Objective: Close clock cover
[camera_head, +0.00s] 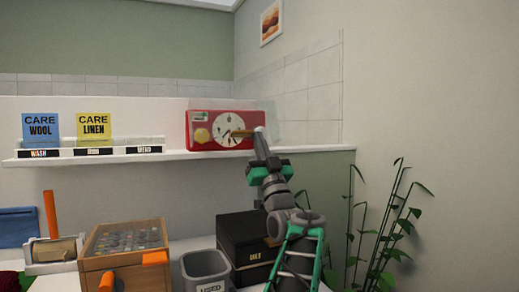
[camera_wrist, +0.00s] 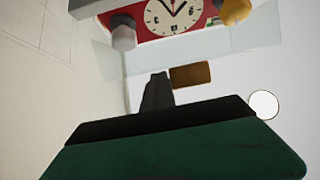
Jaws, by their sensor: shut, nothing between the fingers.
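A red clock (camera_head: 226,144) with a white dial stands on the wall shelf; a yellow knob is at its left. Its red face and dial (camera_wrist: 172,18) show upside down at the top of the wrist view. The clear clock cover (camera_head: 268,108) stands open, jutting out from the clock; its pane (camera_wrist: 228,42) shows faintly in the wrist view. A brown tab (camera_wrist: 190,75), apparently the cover's handle, also shows in the head view (camera_head: 242,133). My gripper (camera_wrist: 156,82) is shut and empty, its tip close beside the tab; I cannot tell whether they touch.
The white shelf (camera_head: 190,155) also carries blue and yellow care cards (camera_head: 92,127) at left. Below are a wooden box (camera_head: 125,262), a grey bin (camera_head: 205,268) and a black box (camera_head: 247,240). A plant (camera_head: 385,232) stands at right.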

